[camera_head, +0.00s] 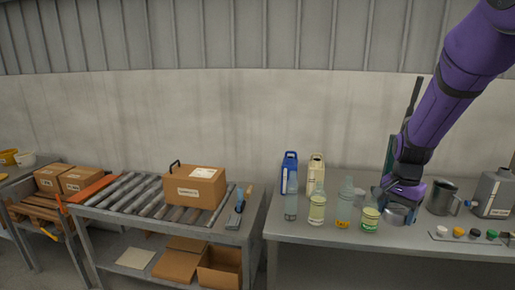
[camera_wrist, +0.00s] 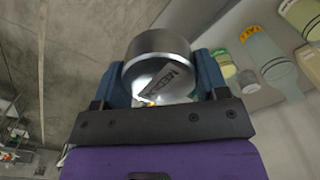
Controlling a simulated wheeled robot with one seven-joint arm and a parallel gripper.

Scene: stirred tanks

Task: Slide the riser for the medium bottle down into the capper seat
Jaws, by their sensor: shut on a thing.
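My gripper (camera_head: 398,200) is shut on a shiny metal cylinder, the riser, low over the right-hand bench. The riser (camera_head: 397,215) shows just under the fingers, and it fills the middle of the wrist view (camera_wrist: 158,68) between two blue fingers (camera_wrist: 165,80). The capper (camera_head: 391,153), a dark green post with a long black lever, stands directly behind my gripper. Its seat is hidden by my gripper and the riser. I cannot tell whether the riser touches the seat or the bench. A tall clear bottle (camera_head: 346,192) stands to the left.
Blue (camera_head: 290,168) and cream (camera_head: 316,170) jugs stand behind. On the right are a metal mug (camera_head: 441,198), a grey canister (camera_head: 492,194) and a strip of coloured caps (camera_head: 474,233).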

